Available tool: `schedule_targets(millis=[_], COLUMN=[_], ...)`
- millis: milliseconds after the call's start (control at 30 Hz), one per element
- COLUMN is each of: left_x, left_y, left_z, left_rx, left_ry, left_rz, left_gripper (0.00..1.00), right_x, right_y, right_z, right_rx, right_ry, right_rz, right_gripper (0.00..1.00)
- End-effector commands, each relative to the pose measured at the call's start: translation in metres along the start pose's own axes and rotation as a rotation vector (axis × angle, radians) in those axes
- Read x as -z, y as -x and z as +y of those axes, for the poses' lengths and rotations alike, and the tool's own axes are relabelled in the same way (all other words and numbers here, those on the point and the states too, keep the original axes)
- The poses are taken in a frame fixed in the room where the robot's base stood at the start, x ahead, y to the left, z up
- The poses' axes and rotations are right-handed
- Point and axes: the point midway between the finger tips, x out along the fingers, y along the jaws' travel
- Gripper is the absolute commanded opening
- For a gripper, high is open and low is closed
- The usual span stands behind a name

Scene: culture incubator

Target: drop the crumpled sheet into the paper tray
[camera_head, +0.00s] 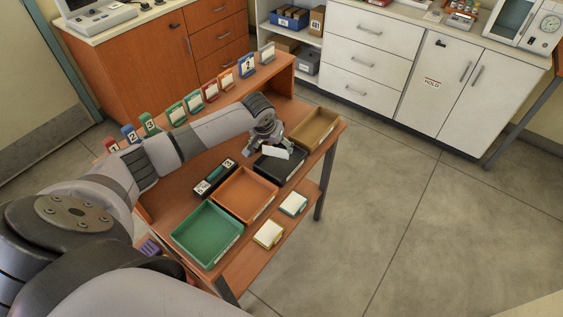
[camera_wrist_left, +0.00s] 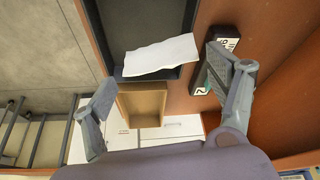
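The crumpled sheet (camera_head: 275,152) is white and lies in or just over the black tray (camera_head: 266,171), tilted, near the tray's end by the tan tray. In the left wrist view the sheet (camera_wrist_left: 160,56) spans the tray's width, and its right corner overlaps the tray wall. I cannot tell whether it rests on the tray floor. My left gripper (camera_head: 268,137) is above this end of the tray. In the left wrist view its two fingers are spread wide, with the sheet beyond them and apparently not held. My right gripper is not in view.
A tan tray (camera_head: 333,124), an orange tray (camera_head: 231,211) and a green tray (camera_head: 183,244) stand in line with the black one. A black block with white labels (camera_head: 215,177) lies beside them. Upright coloured card holders (camera_head: 194,103) line the desk's far side. Two small pads (camera_head: 293,203) lie on the lower shelf.

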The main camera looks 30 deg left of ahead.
Motion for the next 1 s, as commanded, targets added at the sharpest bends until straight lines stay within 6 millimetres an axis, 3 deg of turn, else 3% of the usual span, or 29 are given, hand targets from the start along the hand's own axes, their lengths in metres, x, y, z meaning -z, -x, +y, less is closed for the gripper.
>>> schedule_targets(millis=[200, 633, 767, 1000], left_x=[0.0, 0.0, 0.0, 0.001], left_y=[0.0, 0.006, 0.024, 0.076], left_z=[0.0, -0.001, 0.0, 0.0], left_rx=[0.0, 0.0, -0.001, 0.0], left_ry=[0.0, 0.0, -0.002, -0.001], left_rz=[0.0, 0.001, 0.002, 0.003], left_gripper=[0.97, 0.97, 0.97, 0.97], right_x=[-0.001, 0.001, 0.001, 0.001], right_y=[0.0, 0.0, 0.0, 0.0], right_z=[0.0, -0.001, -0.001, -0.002], right_rx=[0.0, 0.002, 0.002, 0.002], right_ry=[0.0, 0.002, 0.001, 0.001], right_rz=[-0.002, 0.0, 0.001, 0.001], right_gripper=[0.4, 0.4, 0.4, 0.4])
